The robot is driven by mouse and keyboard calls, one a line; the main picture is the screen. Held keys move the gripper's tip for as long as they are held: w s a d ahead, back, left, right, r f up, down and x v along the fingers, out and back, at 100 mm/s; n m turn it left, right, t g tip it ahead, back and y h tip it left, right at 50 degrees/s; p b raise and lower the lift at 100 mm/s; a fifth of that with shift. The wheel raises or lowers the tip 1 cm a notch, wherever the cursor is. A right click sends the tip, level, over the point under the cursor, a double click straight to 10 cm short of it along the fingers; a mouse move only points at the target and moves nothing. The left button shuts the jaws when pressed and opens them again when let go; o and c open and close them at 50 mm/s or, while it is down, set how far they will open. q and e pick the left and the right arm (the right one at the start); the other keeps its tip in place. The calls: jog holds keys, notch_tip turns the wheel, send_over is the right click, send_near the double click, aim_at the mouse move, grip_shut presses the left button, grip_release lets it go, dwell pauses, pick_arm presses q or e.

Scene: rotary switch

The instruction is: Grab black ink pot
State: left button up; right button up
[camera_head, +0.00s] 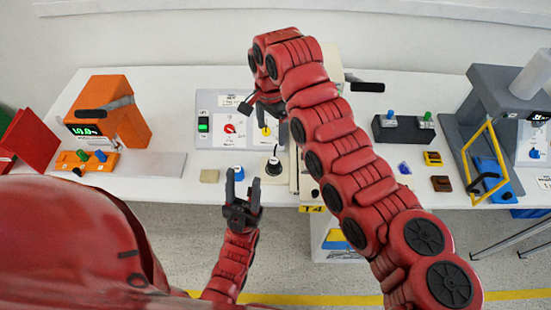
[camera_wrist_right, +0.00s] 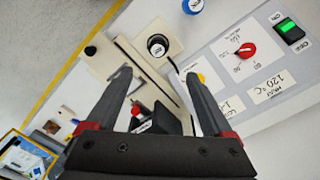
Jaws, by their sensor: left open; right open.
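The black ink pot (camera_head: 273,167) stands near the front edge of the white table in the head view, with a thin dark line rising from it. In the right wrist view the pot (camera_wrist_right: 157,46) shows as a dark round top with a pale label, beyond my fingertips. My right gripper (camera_head: 264,104) is open and empty above the switch panel, behind the pot; its two fingers (camera_wrist_right: 158,76) show apart in the wrist view. My left gripper (camera_head: 243,196) is open and empty at the table's front edge, in front and to the left of the pot, fingers pointing up.
A panel (camera_head: 218,140) with red and yellow knobs stands behind. An orange machine (camera_head: 121,120) is at left; a black switch box (camera_head: 403,131) is at right.

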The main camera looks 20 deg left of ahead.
notch_tip(320, 180, down, 6)
jog(key=shift+r, duration=0.2)
jog(key=p, duration=0.1)
send_over(274, 161)
jog(key=f, duration=0.4)
jog(key=shift+a+f, duration=0.2)
jog(key=shift+a, duration=0.05)
jog(key=shift+f+p, duration=0.5)
jog(key=shift+p, duration=0.15)
jog(key=f+p, duration=0.1)
jog(key=f, duration=0.2)
jog(key=shift+d+f, duration=0.1)
jog(key=shift+d, duration=0.1)
jog(key=shift+f, duration=0.6)
jog(key=shift+w+f, duration=0.1)
jog(key=shift+f, duration=0.05)
grip_shut()
